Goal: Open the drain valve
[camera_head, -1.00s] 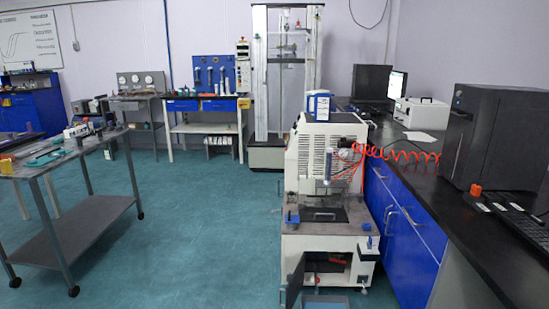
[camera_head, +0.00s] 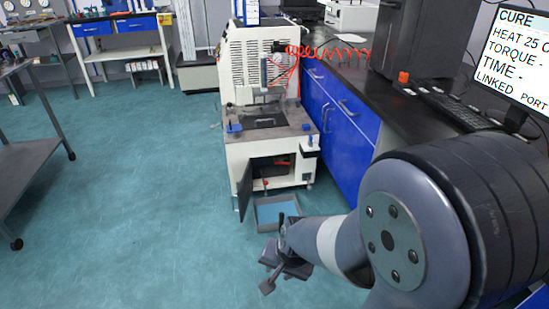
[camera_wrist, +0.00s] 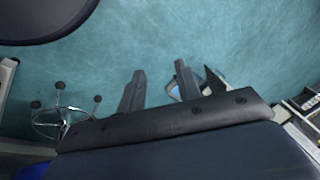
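The white rheometer (camera_head: 258,85) stands on the floor in the head view, its lower compartment open and its dark door (camera_head: 245,192) swung out to the left. A small red part (camera_head: 265,184) shows low at the compartment opening; it may be the drain valve's handle, but it is too small to tell its position. A grey tray with a blue inside (camera_head: 277,212) lies on the floor in front. My gripper (camera_head: 278,272) is in front of the tray, nearer to me, apart from the machine. In the wrist view its two fingers (camera_wrist: 159,68) are apart with nothing between them.
Blue cabinets (camera_head: 335,115) under a black counter run along the right of the machine. A grey cart (camera_head: 30,160) stands at far left. The teal floor (camera_head: 140,220) between is clear. A wheeled round base (camera_wrist: 60,118) shows at left in the wrist view.

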